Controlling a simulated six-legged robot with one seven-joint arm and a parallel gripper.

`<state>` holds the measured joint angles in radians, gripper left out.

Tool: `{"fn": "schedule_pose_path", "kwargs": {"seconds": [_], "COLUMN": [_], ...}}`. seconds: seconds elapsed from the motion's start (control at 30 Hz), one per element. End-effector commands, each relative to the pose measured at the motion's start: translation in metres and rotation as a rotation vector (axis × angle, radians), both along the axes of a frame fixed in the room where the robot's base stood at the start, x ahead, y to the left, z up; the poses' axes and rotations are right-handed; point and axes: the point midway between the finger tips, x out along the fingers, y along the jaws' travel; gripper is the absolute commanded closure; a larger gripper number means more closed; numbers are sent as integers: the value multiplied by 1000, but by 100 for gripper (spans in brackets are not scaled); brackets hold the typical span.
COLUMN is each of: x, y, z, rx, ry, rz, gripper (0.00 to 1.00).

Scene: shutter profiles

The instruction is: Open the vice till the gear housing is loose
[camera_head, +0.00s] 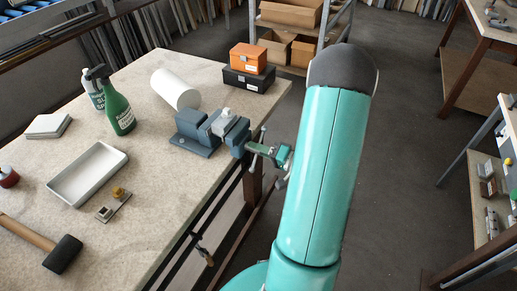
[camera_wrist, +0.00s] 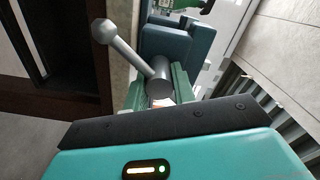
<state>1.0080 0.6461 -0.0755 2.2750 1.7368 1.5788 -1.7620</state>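The blue-grey vice (camera_head: 198,133) stands at the right edge of the bench in the head view. A light grey part, seemingly the gear housing (camera_head: 224,121), sits at its jaws; I cannot tell how tightly. The vice's handle bar (camera_head: 257,147) hangs off the bench edge. In the wrist view the bar (camera_wrist: 128,47) slants up left from the round screw head (camera_wrist: 160,80) to a ball end. The vice body (camera_wrist: 178,45) is behind. My gripper (camera_head: 268,152) is at the screw head, its green fingers (camera_wrist: 160,92) on either side; contact is unclear.
The bench (camera_head: 150,215) carries a white tray (camera_head: 65,190), a green spray bottle (camera_head: 117,110), a white roll (camera_head: 175,88), a hammer (camera_head: 62,253) and orange and black boxes (camera_head: 248,80). Shelves stand behind. Open floor (camera_head: 405,150) lies right of my arm.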

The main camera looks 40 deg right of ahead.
Motion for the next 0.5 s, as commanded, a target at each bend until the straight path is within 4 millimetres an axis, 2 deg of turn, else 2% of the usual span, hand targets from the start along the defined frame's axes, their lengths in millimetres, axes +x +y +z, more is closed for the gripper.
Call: {"fn": "schedule_pose_path", "kwargs": {"seconds": [0.03, 0.1, 0.37, 0.5], "x": [3, 2, 1, -7], "y": [4, 3, 1, -2], "z": [0, 0, 0, 0], "rx": [2, 2, 1, 0], "ry": [-1, -1, -1, 0], "rz": [11, 8, 3, 0], "gripper": [65, 53, 53, 53]}}
